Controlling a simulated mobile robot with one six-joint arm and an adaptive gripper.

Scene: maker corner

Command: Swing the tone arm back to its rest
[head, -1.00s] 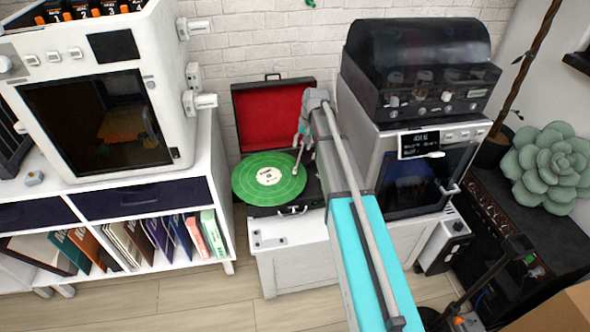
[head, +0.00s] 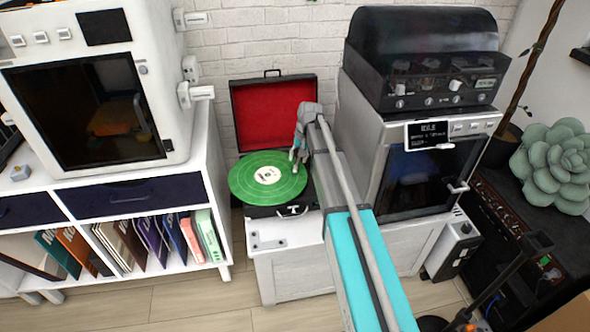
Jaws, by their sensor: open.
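A record player in an open black case with a red-lined lid (head: 275,112) stands on a low white cabinet. A green record (head: 250,188) with a pale label lies flat on it. My gripper (head: 297,157) is open over the right edge of the record, pointing down. The tone arm is not clearly visible; my gripper and arm cover the right side of the player. I cannot tell whether the fingers touch it.
A grey-white oven-like machine (head: 425,170) with a dark appliance (head: 425,65) on top stands close right of my arm. A white shelf unit (head: 226,225) with a large white machine (head: 165,110) is on the left. The cabinet's front left top (head: 285,235) is mostly clear.

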